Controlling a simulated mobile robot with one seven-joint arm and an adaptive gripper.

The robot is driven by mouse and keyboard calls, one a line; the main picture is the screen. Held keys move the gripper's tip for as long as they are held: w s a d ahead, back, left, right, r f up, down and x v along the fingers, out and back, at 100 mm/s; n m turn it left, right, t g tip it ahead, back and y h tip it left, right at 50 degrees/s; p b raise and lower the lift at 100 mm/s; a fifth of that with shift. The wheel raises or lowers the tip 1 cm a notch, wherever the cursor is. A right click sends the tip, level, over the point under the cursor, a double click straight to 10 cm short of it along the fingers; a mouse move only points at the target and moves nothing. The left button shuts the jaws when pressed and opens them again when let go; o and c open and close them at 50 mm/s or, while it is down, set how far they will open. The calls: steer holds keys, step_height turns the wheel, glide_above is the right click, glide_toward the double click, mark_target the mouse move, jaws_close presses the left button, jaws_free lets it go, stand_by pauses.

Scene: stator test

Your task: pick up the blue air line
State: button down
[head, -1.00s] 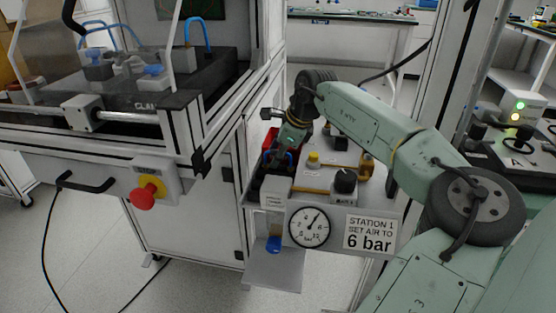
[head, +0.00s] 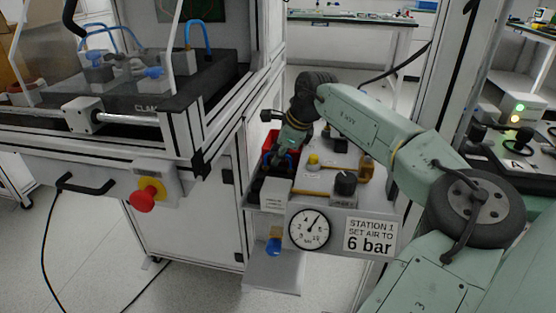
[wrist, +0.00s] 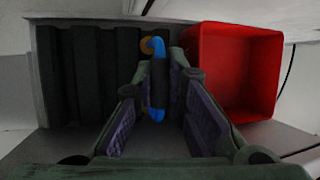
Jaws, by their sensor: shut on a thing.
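The blue air line (wrist: 156,48) is a short bent tube. In the wrist view its curved top shows beyond the fingertips, beside an orange-brown round end, and its lower end shows between the fingers. My gripper (wrist: 158,85) is shut on it, with the two fingers meeting around its middle. The line stands in front of a black ribbed rack (wrist: 85,75), and I cannot tell if it touches the rack. In the head view my gripper (head: 285,160) points down over the side shelf, and the line is mostly hidden by it.
A red bin (wrist: 238,28) stands right of my gripper in the wrist view. The clamp machine's frame (head: 200,135) rises at the left.

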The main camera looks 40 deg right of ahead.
steer(key=shift+r, duration=0.15)
step_height(320, 180, up, 10)
steer(key=shift+f+p, duration=0.1)
steer(key=shift+p, duration=0.4)
stand_by(0.3)
